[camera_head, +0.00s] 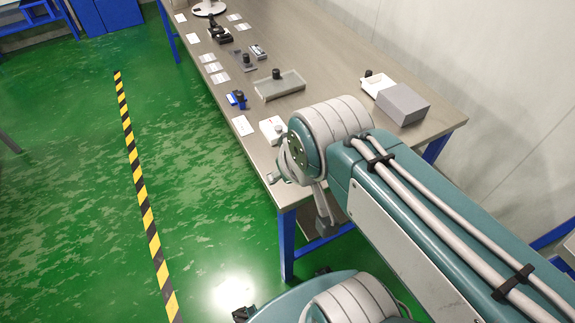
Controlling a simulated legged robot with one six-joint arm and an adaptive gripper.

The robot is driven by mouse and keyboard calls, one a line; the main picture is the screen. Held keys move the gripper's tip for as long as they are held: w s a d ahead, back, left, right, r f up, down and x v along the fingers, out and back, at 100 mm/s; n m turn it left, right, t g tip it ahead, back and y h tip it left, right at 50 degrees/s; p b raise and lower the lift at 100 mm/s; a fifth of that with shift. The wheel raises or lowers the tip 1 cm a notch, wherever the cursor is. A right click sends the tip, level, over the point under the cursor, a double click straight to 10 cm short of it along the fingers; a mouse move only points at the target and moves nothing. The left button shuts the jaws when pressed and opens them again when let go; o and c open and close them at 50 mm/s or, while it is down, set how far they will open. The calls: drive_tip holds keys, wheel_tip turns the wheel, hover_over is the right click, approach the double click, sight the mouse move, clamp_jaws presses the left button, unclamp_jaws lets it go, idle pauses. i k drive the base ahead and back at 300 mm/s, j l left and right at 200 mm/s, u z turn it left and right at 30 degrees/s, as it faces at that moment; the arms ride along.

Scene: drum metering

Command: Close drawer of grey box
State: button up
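The grey box (403,104) stands near the right end of the workbench, by its far edge. Its white drawer (379,86) sticks out from the box's left side and looks open. A small dark knob (368,73) shows at the drawer's outer end. My gripper (325,225) hangs below my arm's wrist joints, beside the near edge of the bench. It is well apart from the box and drawer. It is small and partly hidden by my arm, so I cannot tell if its fingers are open or shut.
The workbench (310,60) has blue legs. A white box (271,129) lies near my wrist. A grey tray (279,85) with a dark knob is at mid-bench. Blue and black small items and white cards line the near edge. The bench between tray and drawer is clear.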

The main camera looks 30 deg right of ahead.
sight(371, 84)
drive_tip(key=l+z, duration=0.1)
drive_tip(key=l, duration=0.7)
drive_tip(key=i+l, duration=0.15)
drive_tip(key=l, duration=0.65)
drive_tip(key=i+j+z, duration=0.1)
drive_tip(key=z, duration=0.5)
